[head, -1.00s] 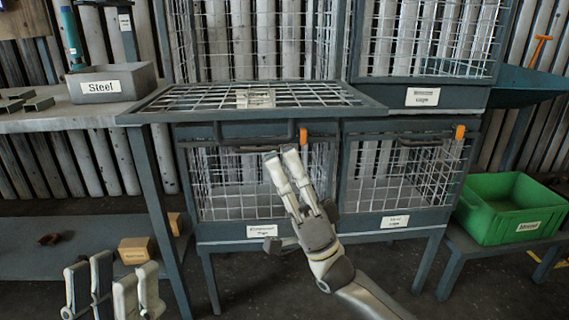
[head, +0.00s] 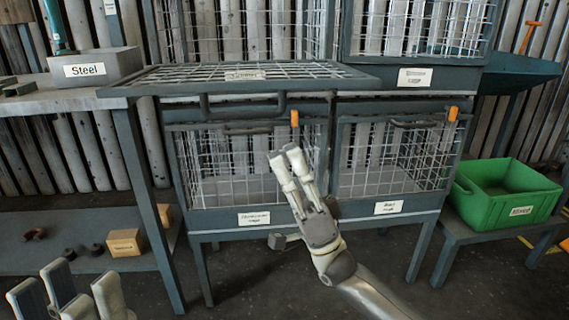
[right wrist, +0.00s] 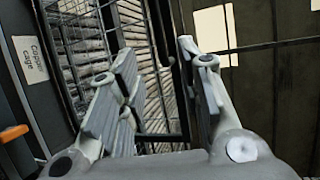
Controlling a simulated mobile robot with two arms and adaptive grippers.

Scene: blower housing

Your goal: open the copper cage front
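The copper cage is the upper left cage; its "Copper Cage" label shows in the right wrist view (right wrist: 33,62). Its mesh front (head: 180,75) is folded down and lies about level, sticking out towards me. A dark handle (head: 243,106) hangs under its near edge. My right gripper (head: 285,153) points up, below this handle and apart from it, in front of the lower cages. It is open and empty; the gap between its fingers (right wrist: 162,85) shows in the right wrist view. My left gripper (head: 68,292) is low at the left, its fingers apart and empty.
Two shut lower cages, the left (head: 230,217) and right (head: 350,206), have orange latches (head: 294,118). An upper right cage (head: 360,75) is beside the copper one. A "Steel" bin (head: 120,66) stands on the left bench; a green bin (head: 500,190) is at right.

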